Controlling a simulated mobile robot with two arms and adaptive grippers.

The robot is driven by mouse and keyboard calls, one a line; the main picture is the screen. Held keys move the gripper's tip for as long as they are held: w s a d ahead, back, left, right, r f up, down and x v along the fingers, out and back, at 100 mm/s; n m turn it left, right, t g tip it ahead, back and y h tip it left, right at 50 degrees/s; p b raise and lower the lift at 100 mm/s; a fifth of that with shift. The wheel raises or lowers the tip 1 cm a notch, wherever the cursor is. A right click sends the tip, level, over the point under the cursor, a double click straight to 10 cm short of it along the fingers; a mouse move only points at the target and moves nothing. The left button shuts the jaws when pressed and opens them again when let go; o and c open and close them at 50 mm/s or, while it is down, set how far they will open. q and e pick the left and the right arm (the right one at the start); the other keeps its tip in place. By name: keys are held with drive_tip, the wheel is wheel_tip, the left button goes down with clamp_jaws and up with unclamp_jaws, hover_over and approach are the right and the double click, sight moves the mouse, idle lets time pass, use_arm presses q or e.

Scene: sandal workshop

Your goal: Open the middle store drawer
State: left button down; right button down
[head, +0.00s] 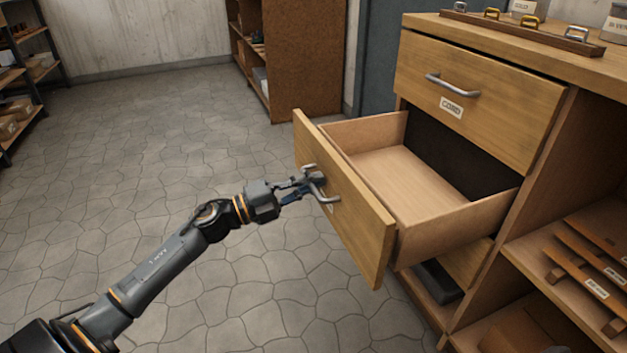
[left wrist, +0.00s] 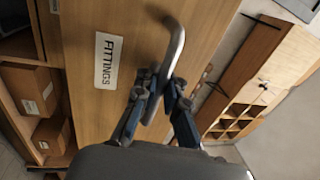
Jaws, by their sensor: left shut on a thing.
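The middle drawer (head: 365,220) stands pulled well out of the wooden cabinet, below the closed drawer labelled CORD (head: 470,95). Its inside looks empty in the part that shows. My left gripper (head: 308,185) is shut on the drawer's metal handle (head: 325,194). In the left wrist view the fingers (left wrist: 158,95) close around the curved handle (left wrist: 176,48), beside the FITTINGS label (left wrist: 107,60) on the drawer front. My right gripper is in neither view.
Open shelves with wooden pieces (head: 590,265) are right of the drawer. A rail with buckles (head: 520,27) and jars lie on the cabinet top. A brown cabinet (head: 305,60) stands behind. The stone floor (head: 190,130) to the left is clear.

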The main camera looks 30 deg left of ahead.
use_arm(q)
drive_tip(key=shift+d+f, duration=0.1)
drive_tip(key=c, duration=1.7)
unclamp_jaws()
drive_tip(key=v, duration=1.2)
